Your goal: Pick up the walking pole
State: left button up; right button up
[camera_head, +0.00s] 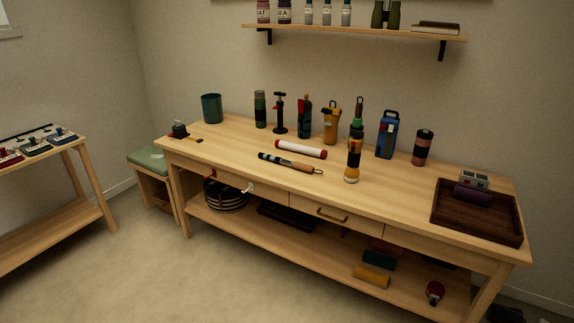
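What looks like the walking pole (290,163) lies on the wooden workbench (228,150), near its front edge and left of the middle. It is short, with a dark and pale banded section at its left end, a tan grip and a small loop at its right end. Neither of my grippers is in view, and nothing covers the pole.
A white tube with red ends (300,149) lies just behind the pole. An orange and black flashlight-like item (353,160) stands to its right. Several upright items line the back. A dark tray (478,224) sits at the right. The bench's front left is mostly clear.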

aim_at(295, 165)
jog(key=z, duration=0.35)
jog(key=i+j+z, duration=0.1)
jog(key=z, duration=0.25)
jog(key=j+z, duration=0.2)
jog(key=z, duration=0.15)
jog(key=i+j+z, duration=0.15)
jog(key=j+z, duration=0.2)
jog(key=j, duration=0.55)
jog(key=i+j+z, duration=0.1)
jog(key=j+z, duration=0.25)
jog(key=j, duration=0.5)
jog(key=j+z, duration=0.35)
jog(key=j, duration=0.55)
jog(key=k, duration=0.05)
